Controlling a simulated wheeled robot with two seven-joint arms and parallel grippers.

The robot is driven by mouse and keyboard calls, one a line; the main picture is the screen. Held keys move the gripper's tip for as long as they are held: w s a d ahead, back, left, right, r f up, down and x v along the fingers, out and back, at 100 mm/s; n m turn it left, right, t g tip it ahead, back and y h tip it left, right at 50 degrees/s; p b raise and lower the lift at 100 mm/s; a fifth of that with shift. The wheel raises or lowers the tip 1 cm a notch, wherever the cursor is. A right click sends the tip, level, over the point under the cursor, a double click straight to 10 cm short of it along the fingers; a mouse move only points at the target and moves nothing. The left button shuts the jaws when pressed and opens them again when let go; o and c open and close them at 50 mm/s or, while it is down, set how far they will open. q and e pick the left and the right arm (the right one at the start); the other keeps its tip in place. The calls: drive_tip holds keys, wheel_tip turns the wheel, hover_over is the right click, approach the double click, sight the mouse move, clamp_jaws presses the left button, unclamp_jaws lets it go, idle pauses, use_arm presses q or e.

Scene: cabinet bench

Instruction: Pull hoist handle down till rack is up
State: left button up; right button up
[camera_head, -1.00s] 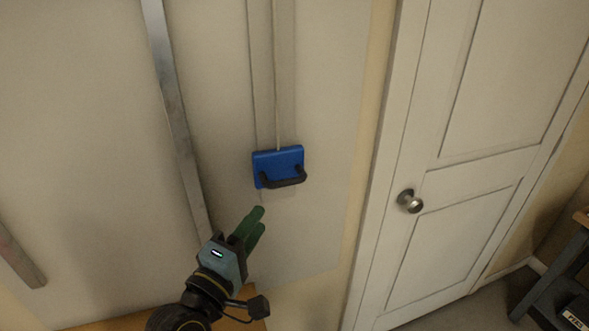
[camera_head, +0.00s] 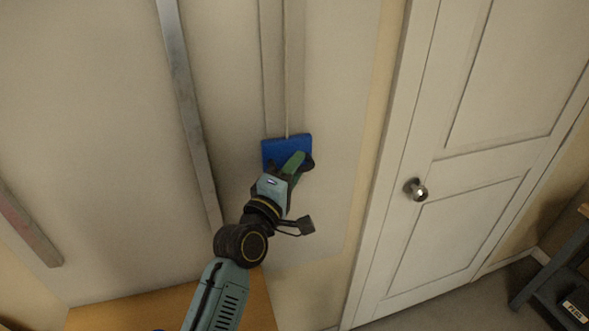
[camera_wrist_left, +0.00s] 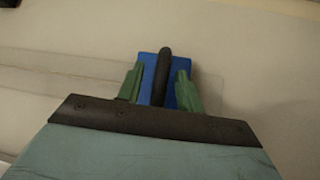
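The hoist handle is a blue plate (camera_head: 275,148) with a black bar grip, on a vertical track on the pale wall panel. A cord (camera_head: 287,70) runs up from it. My left gripper (camera_head: 296,163) is at the handle and covers most of the grip in the head view. In the left wrist view the black grip (camera_wrist_left: 163,75) stands between the two green fingers (camera_wrist_left: 160,88), with gaps on both sides, so the gripper is open around it. The blue plate (camera_wrist_left: 149,75) is behind the grip. My right gripper and the rack are not in view.
A white door (camera_head: 450,170) with a round knob (camera_head: 416,189) is at the right. A metal strip (camera_head: 188,110) runs down the panel left of the track. A wooden surface (camera_head: 100,318) lies below, and a dark shelf unit (camera_head: 545,285) stands at the far right.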

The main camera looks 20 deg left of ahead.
use_arm(q)
clamp_jaws()
drive_tip(key=shift+f, duration=0.15)
drive_tip(key=shift+f, duration=0.85)
unclamp_jaws()
drive_tip(key=shift+r, duration=0.15)
drive_tip(key=b+v, duration=0.2)
drive_tip(key=v, duration=1.1)
drive_tip(key=shift+s, duration=0.25)
drive_tip(key=shift+a, duration=0.1)
